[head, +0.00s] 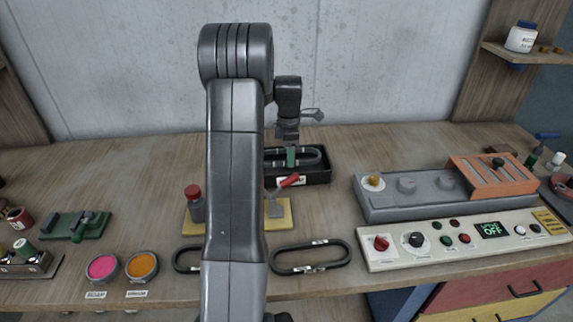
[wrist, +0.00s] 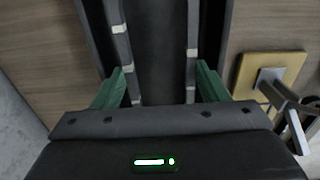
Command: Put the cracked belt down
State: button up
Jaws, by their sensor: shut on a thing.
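A black belt loop with pale bands (head: 312,157) is at the black tray (head: 322,178) behind the middle of the bench. My gripper (head: 291,157) points down over this tray, its green fingers shut on the belt. In the wrist view the green fingertips (wrist: 166,78) press the outer sides of the belt's two long strands (wrist: 121,45), between the tray's dark walls. No crack can be made out, and I cannot tell whether the belt touches the tray floor. The tray has a white label on its front.
A second belt (head: 312,269) lies at the bench front, and another (head: 180,260) is partly behind my arm. A yellow plate (head: 284,226) with a red-handled tool stands in front of the tray. A grey machine (head: 420,207) and control panel (head: 400,259) fill the right.

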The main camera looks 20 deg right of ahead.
jog(key=shift+f+p, duration=0.3)
jog(key=shift+f, duration=2.2)
jog(key=shift+f, duration=0.1)
jog(key=o, duration=0.7)
jog(key=shift+o, duration=0.2)
notch_tip(320, 180, up, 12)
jog(key=b, duration=0.1)
jog(key=shift+r, duration=0.2)
